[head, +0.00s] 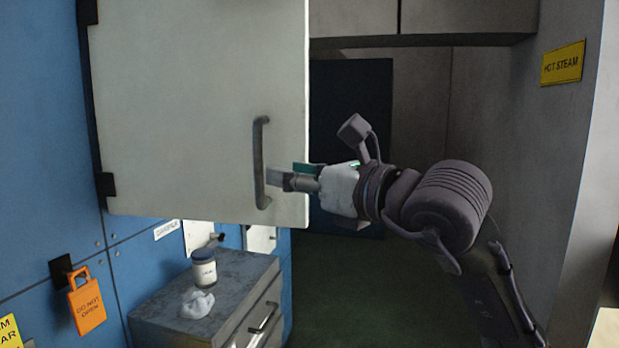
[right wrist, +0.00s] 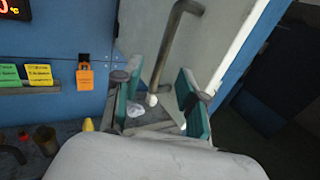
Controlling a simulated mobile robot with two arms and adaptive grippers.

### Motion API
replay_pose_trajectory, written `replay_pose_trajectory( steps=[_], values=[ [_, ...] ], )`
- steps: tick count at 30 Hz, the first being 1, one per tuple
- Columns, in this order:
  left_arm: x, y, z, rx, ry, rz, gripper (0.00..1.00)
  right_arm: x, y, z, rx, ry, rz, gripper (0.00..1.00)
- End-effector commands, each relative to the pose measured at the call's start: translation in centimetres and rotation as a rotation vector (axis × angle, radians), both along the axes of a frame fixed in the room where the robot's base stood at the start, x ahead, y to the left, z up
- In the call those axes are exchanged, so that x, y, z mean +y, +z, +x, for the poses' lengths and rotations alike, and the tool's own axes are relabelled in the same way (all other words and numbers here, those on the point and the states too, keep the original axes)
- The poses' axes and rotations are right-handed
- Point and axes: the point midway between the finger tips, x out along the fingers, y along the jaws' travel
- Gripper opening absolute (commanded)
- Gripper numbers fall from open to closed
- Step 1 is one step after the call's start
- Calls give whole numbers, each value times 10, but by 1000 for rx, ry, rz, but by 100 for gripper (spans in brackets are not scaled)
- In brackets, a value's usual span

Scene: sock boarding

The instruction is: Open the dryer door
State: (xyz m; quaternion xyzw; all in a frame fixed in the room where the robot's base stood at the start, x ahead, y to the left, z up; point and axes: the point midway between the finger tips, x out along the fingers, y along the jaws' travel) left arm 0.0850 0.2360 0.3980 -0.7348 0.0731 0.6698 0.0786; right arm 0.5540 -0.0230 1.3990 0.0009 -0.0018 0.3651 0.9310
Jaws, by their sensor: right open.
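The pale dryer door (head: 190,100) fills the upper left of the head view, with dark hinges on its left edge. Its lower edge angles away from the blue wall, so it stands swung out. A grey vertical bar handle (head: 260,150) is near its right edge. My right gripper (head: 280,179) is open at the lower part of the handle. In the right wrist view, the handle (right wrist: 172,50) runs down between the spread teal-padded fingers (right wrist: 158,88). Whether either finger touches it, I cannot tell. The dryer's inside is hidden. My left gripper is not in view.
Below the door stands a grey cabinet (head: 165,308) with a lidded jar (head: 204,268) and a crumpled white cloth (head: 196,304) on it. An orange tag (head: 87,305) hangs on the blue wall (head: 45,180). Dark floor (head: 350,290) right of the cabinet looks clear.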

Motion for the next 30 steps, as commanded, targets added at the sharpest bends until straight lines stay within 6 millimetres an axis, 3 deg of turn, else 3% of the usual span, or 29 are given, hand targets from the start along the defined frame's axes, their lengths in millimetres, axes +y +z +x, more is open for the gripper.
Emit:
replay_pose_trajectory(
  steps=[8,20,23,25,30],
  values=[
    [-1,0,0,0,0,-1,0,-22,-1,-25,0,2,-1,41],
    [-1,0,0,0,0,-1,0,-22,-5,-24,19,13,6,41],
    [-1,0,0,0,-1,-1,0,-15,-30,-9,115,76,51,41],
    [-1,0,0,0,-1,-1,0,-7,-63,9,247,161,133,41],
    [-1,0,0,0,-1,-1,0,-3,-177,64,673,344,573,41]
  ],
)
